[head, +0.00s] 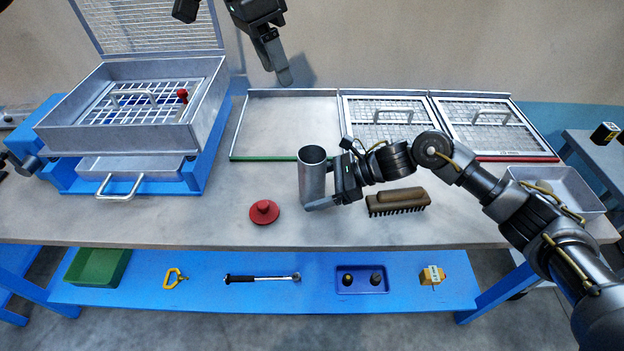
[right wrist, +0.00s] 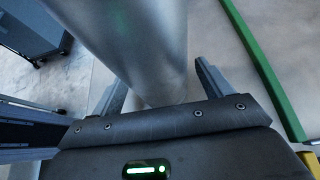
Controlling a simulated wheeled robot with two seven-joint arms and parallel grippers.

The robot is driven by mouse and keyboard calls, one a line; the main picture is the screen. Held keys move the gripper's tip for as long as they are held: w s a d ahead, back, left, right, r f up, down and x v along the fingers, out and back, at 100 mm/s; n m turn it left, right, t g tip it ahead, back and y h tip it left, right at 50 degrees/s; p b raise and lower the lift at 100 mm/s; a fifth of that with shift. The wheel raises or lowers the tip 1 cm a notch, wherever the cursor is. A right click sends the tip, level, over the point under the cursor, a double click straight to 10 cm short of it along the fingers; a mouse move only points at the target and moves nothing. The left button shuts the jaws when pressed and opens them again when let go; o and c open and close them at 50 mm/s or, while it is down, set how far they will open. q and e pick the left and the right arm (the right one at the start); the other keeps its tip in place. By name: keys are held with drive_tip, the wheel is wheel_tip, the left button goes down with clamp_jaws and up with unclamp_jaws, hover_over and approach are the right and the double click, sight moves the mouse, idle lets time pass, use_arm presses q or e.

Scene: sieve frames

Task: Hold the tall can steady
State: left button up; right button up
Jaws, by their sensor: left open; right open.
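The tall can (head: 312,172), a plain grey metal cylinder with an open top, stands upright on the table near the middle. My right gripper (head: 319,190) is low beside it, coming from the right, with one finger in front of the can's lower part. In the right wrist view the can (right wrist: 135,40) stands between the two spread fingers of the right gripper (right wrist: 160,85). Contact with the fingers cannot be told. My left gripper (head: 272,55) is open and empty, high above the back of the table, partly cut off by the frame's top edge.
A red knobbed lid (head: 264,212) lies left of the can, and a brush (head: 398,201) lies to the right. Behind are an empty bay with a green front edge (head: 270,158) and two framed sieves (head: 385,122) (head: 490,125). A sieve box (head: 60,132) stands left.

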drive_tip(key=shift+r, duration=0.1)
drive_tip(key=v, duration=1.2)
